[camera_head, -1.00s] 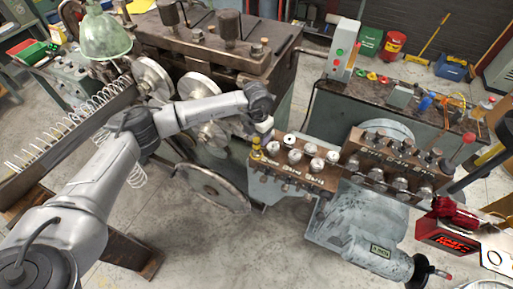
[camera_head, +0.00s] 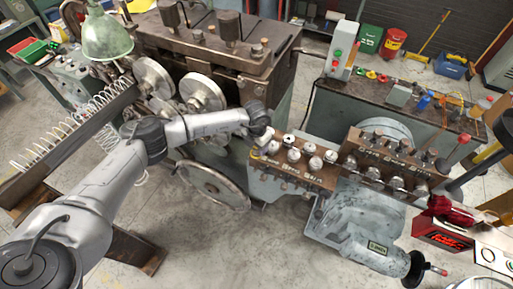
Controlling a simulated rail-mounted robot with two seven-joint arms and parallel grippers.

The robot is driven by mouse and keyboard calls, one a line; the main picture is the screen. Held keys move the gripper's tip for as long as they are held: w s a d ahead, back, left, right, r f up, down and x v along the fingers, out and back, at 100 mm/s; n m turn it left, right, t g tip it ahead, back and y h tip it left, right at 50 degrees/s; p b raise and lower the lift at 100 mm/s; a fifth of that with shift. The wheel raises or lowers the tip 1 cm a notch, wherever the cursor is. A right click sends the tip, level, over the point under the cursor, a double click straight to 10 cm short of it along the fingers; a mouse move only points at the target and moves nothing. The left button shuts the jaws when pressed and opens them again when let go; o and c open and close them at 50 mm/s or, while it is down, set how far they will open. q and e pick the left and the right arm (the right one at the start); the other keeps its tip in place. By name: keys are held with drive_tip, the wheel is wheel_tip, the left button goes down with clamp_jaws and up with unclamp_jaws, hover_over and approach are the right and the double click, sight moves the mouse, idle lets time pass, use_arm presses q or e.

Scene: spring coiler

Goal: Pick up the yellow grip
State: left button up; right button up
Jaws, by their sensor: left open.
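My left gripper (camera_head: 264,136) is at the left end of the front roller block (camera_head: 291,172), small in the picture and seen from above and behind. It is open. The small yellow grip stands at that left end of the block. It is now almost wholly covered by the gripper, so I cannot tell whether the fingers are around it or beside it. My right gripper is not in view.
The large dark machine housing (camera_head: 215,50) rises behind my left arm. A handwheel (camera_head: 212,186) is below the arm. The bench (camera_head: 440,118) at the right holds small parts.

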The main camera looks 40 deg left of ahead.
use_arm(q)
drive_tip(key=shift+c, duration=0.4)
drive_tip(key=c, duration=1.1)
drive_tip(key=shift+r, duration=0.1)
clamp_jaws()
drive_tip(key=shift+r, duration=0.1)
